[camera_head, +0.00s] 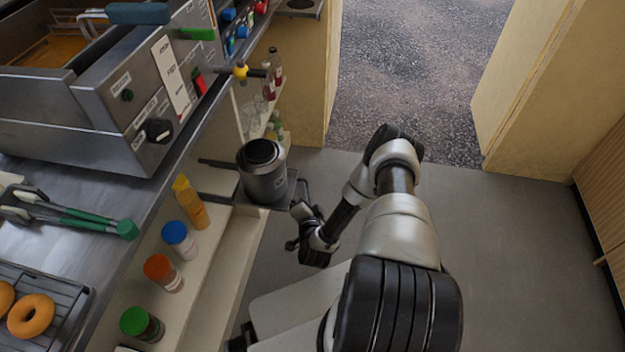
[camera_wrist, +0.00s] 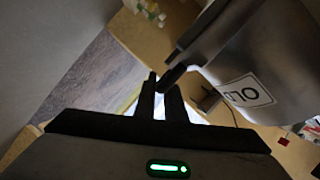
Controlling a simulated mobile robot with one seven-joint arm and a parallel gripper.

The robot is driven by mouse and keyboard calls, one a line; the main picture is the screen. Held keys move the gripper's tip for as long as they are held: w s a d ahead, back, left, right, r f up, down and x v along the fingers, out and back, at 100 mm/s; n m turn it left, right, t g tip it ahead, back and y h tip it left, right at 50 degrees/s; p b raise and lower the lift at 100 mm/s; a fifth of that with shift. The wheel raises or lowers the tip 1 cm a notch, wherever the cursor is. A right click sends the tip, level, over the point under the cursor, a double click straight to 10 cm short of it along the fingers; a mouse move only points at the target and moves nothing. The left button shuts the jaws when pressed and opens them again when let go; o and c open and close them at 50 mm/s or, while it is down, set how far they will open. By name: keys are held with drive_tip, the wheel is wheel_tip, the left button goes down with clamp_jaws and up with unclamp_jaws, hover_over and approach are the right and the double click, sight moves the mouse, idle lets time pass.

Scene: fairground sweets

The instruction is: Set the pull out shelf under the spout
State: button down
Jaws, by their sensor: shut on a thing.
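The pull out shelf (camera_head: 228,200) is a thin dark plate that sticks out from under the counter at the picture's middle. A grey metal canister (camera_head: 265,182) with a black top stands upright on it; its side and label also show large in the wrist view (camera_wrist: 265,60). My gripper (camera_head: 298,211) is at the shelf's outer end, beside the canister. In the wrist view its fingers (camera_wrist: 160,97) are close together at a dark bar, which appears to be the shelf's front part; the exact contact is hidden. A yellow-and-black tap (camera_head: 241,72), seemingly the spout, juts from the counter edge farther back.
The steel fryer (camera_head: 110,110) stands on the counter at left, with green-handled tongs (camera_head: 70,216) and a doughnut tray (camera_head: 70,290) nearby. Several bottles (camera_head: 178,240) line a low ledge below the counter edge. Bare floor (camera_head: 500,260) lies to the right, with a doorway behind.

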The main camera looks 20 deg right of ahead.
drive_tip(key=shift+w+a, duration=0.6)
drive_tip(key=shift+a, duration=0.25)
drive_tip(key=shift+f, duration=0.1)
drive_tip(key=c, duration=2.1)
unclamp_jaws()
drive_tip(key=shift+s, duration=0.15)
